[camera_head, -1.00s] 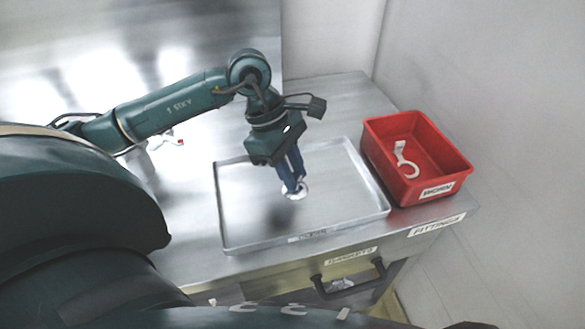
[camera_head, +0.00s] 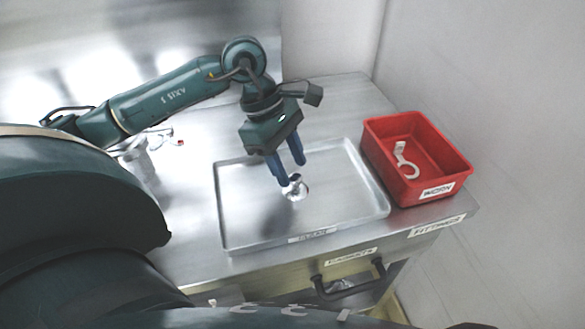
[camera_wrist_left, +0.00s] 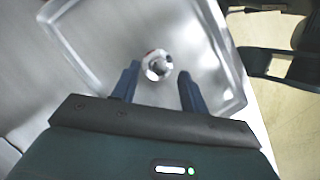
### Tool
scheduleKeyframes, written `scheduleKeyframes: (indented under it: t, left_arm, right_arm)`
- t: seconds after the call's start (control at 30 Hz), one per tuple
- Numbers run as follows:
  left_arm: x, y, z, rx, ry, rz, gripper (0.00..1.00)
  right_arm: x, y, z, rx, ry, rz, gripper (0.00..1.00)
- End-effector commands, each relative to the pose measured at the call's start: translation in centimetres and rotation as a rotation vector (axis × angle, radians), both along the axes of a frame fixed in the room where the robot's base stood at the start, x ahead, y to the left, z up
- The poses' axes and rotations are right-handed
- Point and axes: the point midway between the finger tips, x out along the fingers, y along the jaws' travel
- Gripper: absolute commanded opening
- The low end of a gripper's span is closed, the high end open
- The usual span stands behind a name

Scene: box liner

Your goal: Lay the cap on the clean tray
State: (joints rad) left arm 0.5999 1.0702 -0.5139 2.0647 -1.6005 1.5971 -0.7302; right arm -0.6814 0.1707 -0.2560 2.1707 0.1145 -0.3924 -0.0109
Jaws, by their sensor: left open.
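The cap (camera_head: 296,188) is a small, shiny round metal piece. It lies on the clean tray (camera_head: 345,216), a shallow silver tray on the bench, near the tray's middle. My left gripper (camera_head: 291,170) is open, with its two blue fingers apart just above and behind the cap. In the left wrist view the cap (camera_wrist_left: 157,65) lies beyond and between the open fingertips (camera_wrist_left: 158,82), apart from both. My right gripper is not in view.
A red bin (camera_head: 418,150) labelled WORN stands right of the tray with a white ring-shaped part (camera_head: 405,162) inside. A drawer handle (camera_head: 348,283) sticks out below the bench front. Small items lie on the bench behind my left arm.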

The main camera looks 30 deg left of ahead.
Motion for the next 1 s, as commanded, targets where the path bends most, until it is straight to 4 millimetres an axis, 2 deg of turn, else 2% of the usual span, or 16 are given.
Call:
scheduleKeyframes:
  t: [0.03, 0.2, 0.33, 1.0]
  left_arm:
    - [0.1, 0.5, 1.0, 0.002, -0.006, 0.003, 0.44]
    - [0.0, 1.5, 3.6, 0.001, -0.005, 0.002, 0.44]
    - [-0.1, 1.9, 4.7, 0.000, -0.002, 0.001, 0.44]
    - [-0.1, 2.1, 5.0, 0.000, -0.001, 0.000, 0.44]
  right_arm:
    - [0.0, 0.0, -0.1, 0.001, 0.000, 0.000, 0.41]
    - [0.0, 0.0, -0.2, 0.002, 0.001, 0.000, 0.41]
    - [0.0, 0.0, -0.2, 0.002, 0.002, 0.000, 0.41]
    - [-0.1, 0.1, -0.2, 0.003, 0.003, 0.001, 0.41]
